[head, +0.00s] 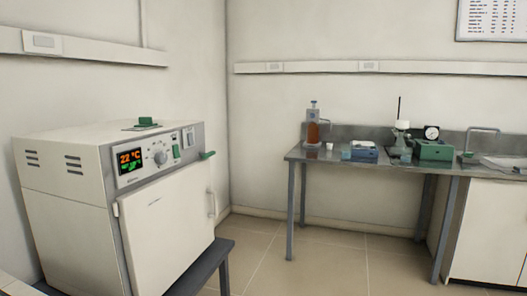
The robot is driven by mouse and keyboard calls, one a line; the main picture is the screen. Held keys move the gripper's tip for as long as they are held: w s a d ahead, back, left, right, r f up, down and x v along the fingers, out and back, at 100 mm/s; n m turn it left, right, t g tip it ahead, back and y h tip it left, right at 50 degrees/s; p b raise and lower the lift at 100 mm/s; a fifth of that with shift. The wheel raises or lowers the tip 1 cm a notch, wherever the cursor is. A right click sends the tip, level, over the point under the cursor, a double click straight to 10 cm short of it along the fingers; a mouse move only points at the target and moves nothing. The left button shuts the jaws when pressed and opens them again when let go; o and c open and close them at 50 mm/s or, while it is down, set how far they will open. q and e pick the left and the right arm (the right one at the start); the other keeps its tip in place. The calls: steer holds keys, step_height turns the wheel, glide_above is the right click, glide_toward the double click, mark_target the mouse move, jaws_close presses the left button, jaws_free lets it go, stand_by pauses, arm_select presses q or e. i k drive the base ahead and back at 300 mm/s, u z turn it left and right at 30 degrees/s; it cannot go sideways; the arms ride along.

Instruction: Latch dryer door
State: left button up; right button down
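The dryer (70,205) is a white box-shaped oven at the left, standing on a dark table. Its control panel (158,152) has a lit display reading 22 °C, a round knob and a green switch. The white dryer door (165,235) covers the front below the panel. It looks closed or nearly so; I cannot tell whether it is fully flush. A pale vertical handle (211,203) is on its right side. A green lever, seemingly the latch (207,155), sticks out at the panel's right end above the door. Neither of my grippers is in view.
A green-knobbed vent (146,122) is on the dryer's top. A steel bench (340,155) at the back right holds a brown bottle (313,125), a blue device (363,151), a green device (433,149) and a sink. The tiled floor (310,265) between is clear.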

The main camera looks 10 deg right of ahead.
mark_target(209, 155)
steer(key=z, duration=0.15)
steer(key=i, duration=0.75)
steer(key=z, duration=0.35)
steer(key=k, duration=0.5)
steer(key=z, duration=1.05)
steer(key=i, duration=0.9)
steer(key=u, duration=0.6)
steer(key=i, duration=1)
steer(key=u, duration=1.05)
